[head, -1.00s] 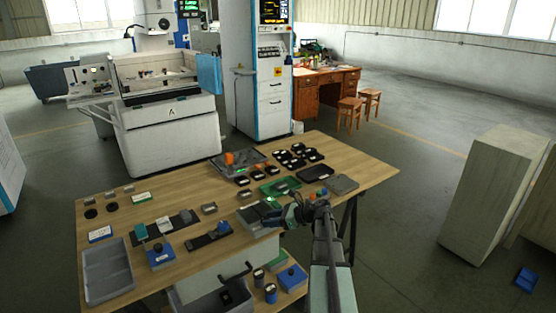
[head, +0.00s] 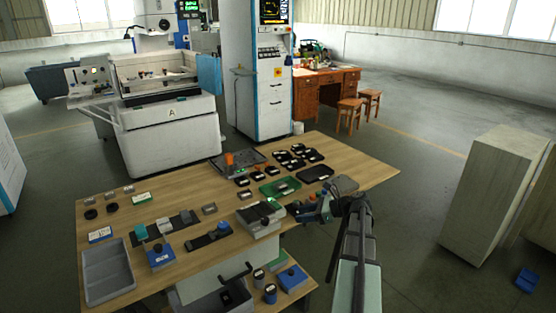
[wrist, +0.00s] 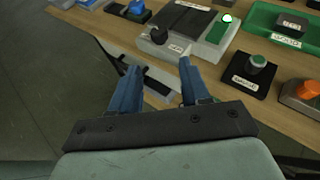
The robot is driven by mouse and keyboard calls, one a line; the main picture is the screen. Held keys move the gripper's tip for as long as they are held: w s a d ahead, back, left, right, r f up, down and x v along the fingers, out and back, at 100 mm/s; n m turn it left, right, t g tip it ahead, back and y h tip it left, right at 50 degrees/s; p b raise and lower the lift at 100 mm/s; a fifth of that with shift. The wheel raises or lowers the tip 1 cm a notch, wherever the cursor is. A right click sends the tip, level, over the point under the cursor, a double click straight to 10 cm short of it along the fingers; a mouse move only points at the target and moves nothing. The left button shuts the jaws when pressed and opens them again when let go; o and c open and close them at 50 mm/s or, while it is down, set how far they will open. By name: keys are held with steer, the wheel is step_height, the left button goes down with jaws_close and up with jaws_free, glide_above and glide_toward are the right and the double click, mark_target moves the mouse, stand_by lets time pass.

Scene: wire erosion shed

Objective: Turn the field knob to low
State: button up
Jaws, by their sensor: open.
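A grey box (wrist: 205,58) with a black round knob (wrist: 159,35) lies just beyond my fingertips in the wrist view. The box has a small label below a dark plate and a green panel with a bright lamp. The label is too small to read surely, so I cannot confirm that this is the field knob. In the head view the grey box (head: 260,229) sits at the table's front edge. My gripper (wrist: 157,70) is open and empty, its blue fingers apart and short of the knob. In the head view my gripper (head: 308,211) is right of the box.
A black plate with a green knob (wrist: 257,62) and a unit with an orange knob (wrist: 307,90) stand right of the box. A green tray (wrist: 268,22) is behind them. More small devices crowd the wooden table (head: 357,165), whose front edge runs under my fingers.

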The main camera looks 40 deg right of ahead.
steer(key=w+d+n+g, duration=0.1)
steer(key=w, duration=0.2)
steer(key=w+d+f+n+g, duration=0.1)
steer(key=w, duration=0.2)
steer(key=w+d+f+n+g+h, duration=0.1)
steer(key=w, duration=0.1)
steer(key=shift+w+d+g, duration=0.3)
steer(key=shift+w+g, duration=0.1)
steer(key=w+d+n+g, duration=0.1)
steer(key=w, duration=0.1)
steer(key=w+d+n+h, duration=0.1)
steer(key=w, duration=0.2)
steer(key=w+d+g+h, duration=0.1)
steer(key=w, duration=0.1)
steer(key=shift+w+r+n+g, duration=0.2)
steer(key=shift+n+g, duration=0.1)
steer(key=shift+n, duration=0.1)
steer(key=w+d+r+n+g+h, duration=0.2)
steer(key=w+r, duration=0.1)
steer(key=w, duration=0.4)
steer(key=w+d+r+n+g+h, duration=0.1)
steer(key=w+d+r+n+h, duration=0.1)
steer(key=w, duration=0.6)
steer(key=shift+w+r+g+h, duration=0.3)
steer(key=shift+r+g+h, duration=0.1)
steer(key=shift+r+h, duration=0.4)
